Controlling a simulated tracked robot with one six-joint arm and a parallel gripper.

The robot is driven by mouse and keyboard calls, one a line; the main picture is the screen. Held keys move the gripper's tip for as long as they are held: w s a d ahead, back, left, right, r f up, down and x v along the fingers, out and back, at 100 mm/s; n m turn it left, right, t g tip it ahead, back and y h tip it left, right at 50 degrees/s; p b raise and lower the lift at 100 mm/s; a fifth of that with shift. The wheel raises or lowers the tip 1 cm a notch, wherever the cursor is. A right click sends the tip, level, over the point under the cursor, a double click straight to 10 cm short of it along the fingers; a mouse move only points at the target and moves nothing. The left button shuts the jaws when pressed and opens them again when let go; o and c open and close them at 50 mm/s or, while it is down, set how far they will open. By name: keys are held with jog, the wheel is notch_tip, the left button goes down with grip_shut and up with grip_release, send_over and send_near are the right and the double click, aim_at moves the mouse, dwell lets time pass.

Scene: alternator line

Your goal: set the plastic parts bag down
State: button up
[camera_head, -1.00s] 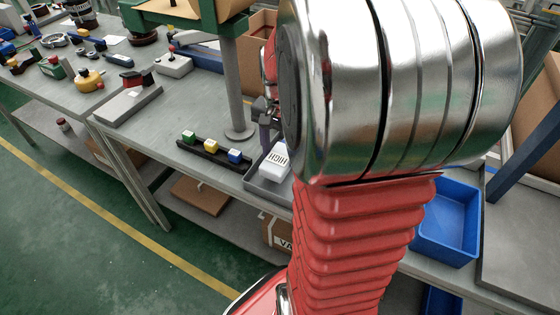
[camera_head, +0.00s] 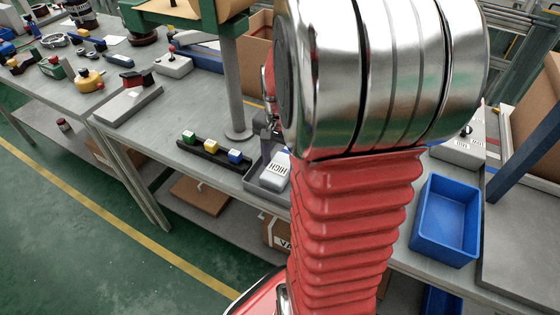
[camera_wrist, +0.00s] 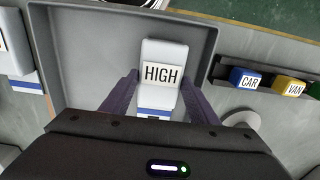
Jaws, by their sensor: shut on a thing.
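The plastic parts bag (camera_head: 276,170) is a white block-like packet with a HIGH label. In the wrist view the bag (camera_wrist: 164,55) lies between the two dark fingers of my gripper (camera_wrist: 161,78), which is shut on it. A blue stripe shows at its near end. The bag is inside the outline of a shallow grey tray (camera_wrist: 85,60), whose rim also shows in the head view (camera_head: 262,188). I cannot tell whether its underside touches the tray floor. In the head view my arm hides most of the gripper and part of the tray.
A dark rack (camera_head: 215,155) with green, yellow and blue blocks stands left of the tray in the head view. A grey post (camera_head: 235,90) rises behind it. A blue bin (camera_head: 446,222) is at the right. Bare bench shows around the rack.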

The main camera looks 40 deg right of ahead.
aim_at(280, 166)
jog(key=o, duration=1.2)
jog(key=shift+o, duration=0.2)
notch_tip(280, 166, up, 12)
jog(key=shift+r, duration=0.1)
jog(key=s+a+r+n+t, duration=0.1)
jog(key=s+a+n+t, duration=0.1)
jog(key=a+n, duration=0.5)
jog(key=s+a+r+n+t, duration=0.1)
jog(key=s+a+n+t, duration=0.2)
jog(key=a+n, duration=0.4)
jog(key=a, duration=0.8)
jog(key=shift+s+a+r+t, duration=0.2)
jog(key=shift+s+a+t, duration=0.1)
jog(key=shift+a, duration=0.1)
